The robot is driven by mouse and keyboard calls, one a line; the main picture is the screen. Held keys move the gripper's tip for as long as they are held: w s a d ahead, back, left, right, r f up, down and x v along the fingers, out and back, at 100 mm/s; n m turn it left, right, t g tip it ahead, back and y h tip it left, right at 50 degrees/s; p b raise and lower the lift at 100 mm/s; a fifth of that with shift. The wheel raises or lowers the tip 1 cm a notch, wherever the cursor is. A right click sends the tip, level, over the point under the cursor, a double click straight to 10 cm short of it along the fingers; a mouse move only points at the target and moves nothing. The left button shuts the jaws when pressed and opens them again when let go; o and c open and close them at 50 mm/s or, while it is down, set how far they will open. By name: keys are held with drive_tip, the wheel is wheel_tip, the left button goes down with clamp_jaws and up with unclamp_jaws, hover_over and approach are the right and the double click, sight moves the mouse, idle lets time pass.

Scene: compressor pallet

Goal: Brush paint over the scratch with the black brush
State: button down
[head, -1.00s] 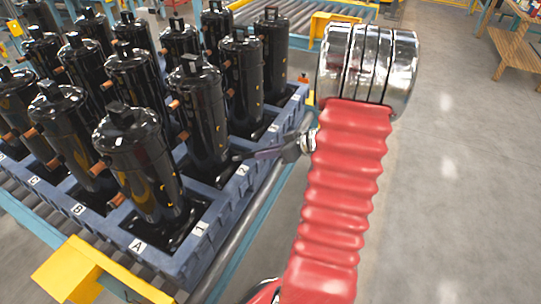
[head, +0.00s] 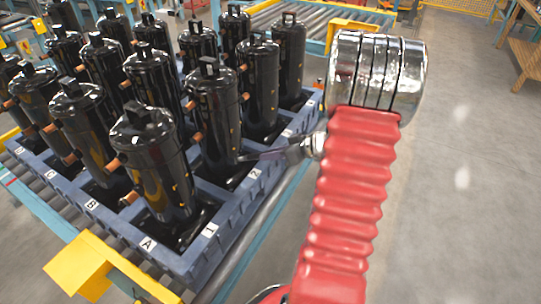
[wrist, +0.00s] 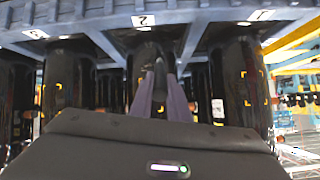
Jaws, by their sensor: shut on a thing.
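Black compressors stand upright in the blue pallet (head: 227,250). My gripper (head: 255,156) reaches in from the right, low beside the compressor (head: 214,112) by label 2. In the wrist view, my gripper's two grey-purple fingers (wrist: 163,92) are close together and point at the dark middle compressor (wrist: 147,55) under label 2. Yellow corner marks show on compressors; no scratch can be made out.
The front compressor (head: 150,165) stands close to the left of my gripper, by label 1. Copper stubs stick out from the compressors. A roller conveyor (head: 38,200) carries the pallet, with a yellow bracket (head: 82,264) in front. Bare floor (head: 455,190) lies to the right.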

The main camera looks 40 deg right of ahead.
drive_tip(key=shift+w+a, duration=0.2)
drive_tip(key=shift+w, duration=0.3)
drive_tip(key=shift+w+a, duration=0.2)
drive_tip(key=shift+w, duration=0.3)
idle(0.7)
drive_tip(key=shift+d, duration=0.1)
drive_tip(key=shift+w+d, duration=0.25)
drive_tip(key=shift+d, duration=0.45)
drive_tip(key=shift+w+d, duration=0.25)
drive_tip(key=shift+d, duration=0.55)
drive_tip(key=d, duration=0.2)
drive_tip(key=shift+w+d, duration=0.4)
